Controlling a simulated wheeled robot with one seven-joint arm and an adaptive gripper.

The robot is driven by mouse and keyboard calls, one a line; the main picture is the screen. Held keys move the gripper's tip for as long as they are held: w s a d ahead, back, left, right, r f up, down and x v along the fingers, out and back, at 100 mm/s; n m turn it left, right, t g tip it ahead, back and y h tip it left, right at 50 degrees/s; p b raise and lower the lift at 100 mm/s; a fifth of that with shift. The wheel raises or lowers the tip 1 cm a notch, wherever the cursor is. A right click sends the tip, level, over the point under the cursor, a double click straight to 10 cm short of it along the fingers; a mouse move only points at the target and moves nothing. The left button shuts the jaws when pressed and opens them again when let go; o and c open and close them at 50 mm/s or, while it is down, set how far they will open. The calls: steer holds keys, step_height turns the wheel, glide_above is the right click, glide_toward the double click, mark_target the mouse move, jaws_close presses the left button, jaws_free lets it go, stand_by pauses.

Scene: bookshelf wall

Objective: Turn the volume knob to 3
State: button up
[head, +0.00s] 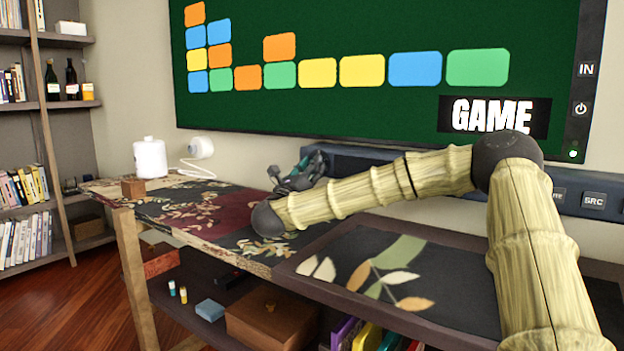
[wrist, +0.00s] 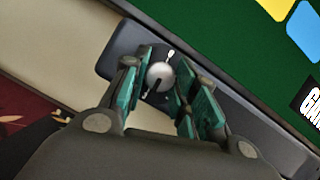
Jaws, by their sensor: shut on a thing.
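The volume knob (wrist: 160,76) is a round grey-white knob with a dark pointer mark, on the dark panel below the screen. In the wrist view it sits between the two teal-padded fingers of my gripper (wrist: 163,82), which are shut on it. A small white mark shows just above the knob on the panel. The knob's number markings are not readable. In the head view my gripper (head: 306,168) reaches the left end of the dark panel (head: 343,160), and it hides the knob there.
A large screen (head: 350,100) with coloured blocks and the word GAME hangs above the panel. Bookshelves stand at the left.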

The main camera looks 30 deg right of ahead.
steer(key=shift+f+m+b, duration=0.25)
steer(key=shift+m+b, duration=0.2)
steer(key=shift+m, duration=0.15)
steer(key=o, duration=0.9)
steer(key=shift+o, duration=0.5)
steer(key=shift+r, duration=0.1)
steer(key=v, duration=1.2)
